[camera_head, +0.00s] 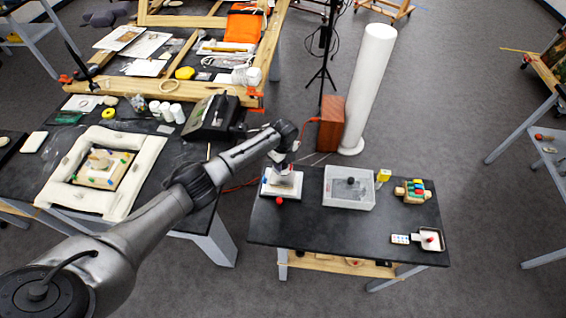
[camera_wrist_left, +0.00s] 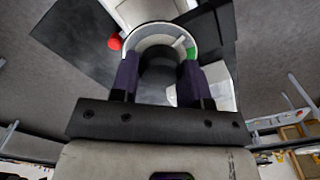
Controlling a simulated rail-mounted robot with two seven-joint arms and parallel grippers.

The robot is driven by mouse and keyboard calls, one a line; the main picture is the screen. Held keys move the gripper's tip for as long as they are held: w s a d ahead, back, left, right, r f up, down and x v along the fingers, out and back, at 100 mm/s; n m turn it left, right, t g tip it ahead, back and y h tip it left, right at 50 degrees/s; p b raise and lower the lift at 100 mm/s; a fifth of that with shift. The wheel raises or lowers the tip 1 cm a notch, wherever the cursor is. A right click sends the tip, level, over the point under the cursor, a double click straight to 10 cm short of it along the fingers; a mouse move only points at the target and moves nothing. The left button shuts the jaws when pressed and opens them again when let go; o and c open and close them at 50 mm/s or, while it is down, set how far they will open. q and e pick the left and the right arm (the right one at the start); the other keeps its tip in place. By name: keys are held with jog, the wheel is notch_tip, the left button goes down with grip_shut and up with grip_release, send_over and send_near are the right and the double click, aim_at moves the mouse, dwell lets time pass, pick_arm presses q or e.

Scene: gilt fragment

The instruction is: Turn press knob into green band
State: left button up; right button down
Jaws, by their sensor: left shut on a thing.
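The press (camera_head: 270,187) is a small white device at the left end of the right-hand black table. A red ball (camera_head: 279,200) sits at its front edge and also shows in the left wrist view (camera_wrist_left: 114,42). My left gripper (camera_head: 284,168) points down over the press and hides much of it. A pale mark (camera_wrist_left: 178,42) lies left of and above the green band.
A clear bin (camera_head: 348,203) with a dark item stands right of the press. A wooden block rack (camera_head: 413,191), a yellow item (camera_head: 383,176) and a small white tray (camera_head: 430,239) are further right. The table's front middle is clear.

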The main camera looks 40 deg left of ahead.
pick_arm(q)
jog(key=m+b, duration=0.1)
jog(key=m, duration=0.3)
jog(key=shift+m, duration=0.3)
jog(key=m+b, duration=0.1)
jog(key=m, duration=0.2)
jog(key=shift+m, duration=0.4)
jog(key=shift+r+m+b, duration=0.1)
jog(key=shift+m+b, duration=0.3)
jog(key=shift+m, duration=0.7)
jog(key=o, duration=0.9)
jog(key=shift+o, duration=0.2)
notch_tip(320, 180, up, 14)
jog(key=shift+b, duration=0.4)
